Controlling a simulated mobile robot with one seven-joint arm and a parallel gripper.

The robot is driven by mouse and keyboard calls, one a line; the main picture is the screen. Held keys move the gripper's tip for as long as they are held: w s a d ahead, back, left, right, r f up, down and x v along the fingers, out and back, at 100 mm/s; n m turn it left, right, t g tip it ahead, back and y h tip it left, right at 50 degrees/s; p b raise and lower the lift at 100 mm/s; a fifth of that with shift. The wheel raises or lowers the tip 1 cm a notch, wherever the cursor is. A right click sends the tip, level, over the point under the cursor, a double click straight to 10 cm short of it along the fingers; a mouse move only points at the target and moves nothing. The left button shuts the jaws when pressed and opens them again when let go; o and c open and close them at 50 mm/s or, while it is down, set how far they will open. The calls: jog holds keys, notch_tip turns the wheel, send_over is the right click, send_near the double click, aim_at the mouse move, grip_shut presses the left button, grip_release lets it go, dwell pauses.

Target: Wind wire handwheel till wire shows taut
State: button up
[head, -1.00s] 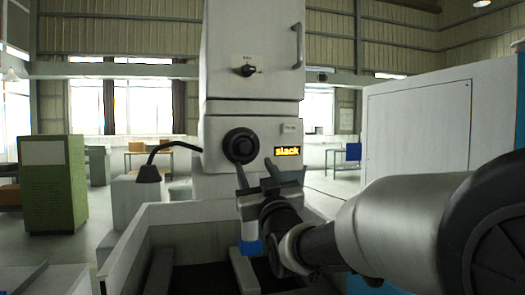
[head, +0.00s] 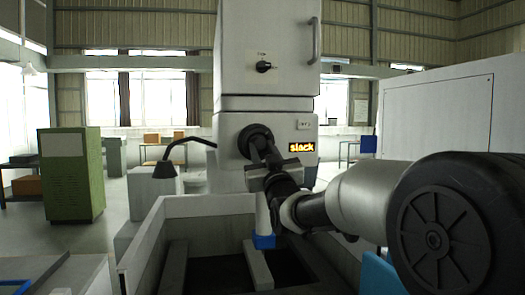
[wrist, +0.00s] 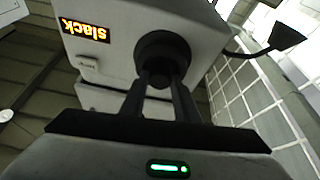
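The wire handwheel (head: 250,136) is a dark round wheel on the front of the white machine head; it also shows in the wrist view (wrist: 162,43). Right of it in the head view, a small display (head: 302,148) reads "slack" in yellow letters; it appears upside down in the wrist view (wrist: 84,31). My gripper (wrist: 160,78) is at the handwheel, its two fingers on either side of the wheel's dark hub. The fingers stand apart, but whether they press on the hub is unclear. My gripper (head: 265,150) partly covers the wheel in the head view.
A selector knob (head: 263,67) and a vertical handle (head: 315,40) sit on the upper machine column. A black gooseneck lamp (head: 166,168) is left of the head. The pale open tank (head: 150,240) lies below my arm. A green cabinet (head: 72,175) stands far left.

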jog(key=c, duration=0.4)
jog(key=shift+o, duration=0.2)
jog(key=shift+f+m+b, duration=0.1)
jog(key=shift+m+b, duration=0.3)
jog(key=shift+b, duration=0.15)
jog(key=shift+a+f+m+h+b, duration=0.1)
jog(key=shift+m+h+b, duration=0.3)
jog(key=shift+b, duration=0.05)
jog(key=shift+s+a+m+h+b, duration=0.1)
jog(key=shift+m+h+b, duration=0.5)
jog(key=shift+m+b, duration=0.25)
jog(key=m, duration=0.1)
jog(key=m+h+b, duration=0.1)
jog(key=m, duration=0.1)
jog(key=shift+a+r+m+t+h, duration=0.1)
jog(key=shift+r+m+t+h, duration=0.1)
jog(key=shift+m+t+h, duration=0.1)
jog(key=shift+a+r+m+h, duration=0.1)
jog(key=shift+m+h, duration=1)
jog(key=shift+m, duration=0.75)
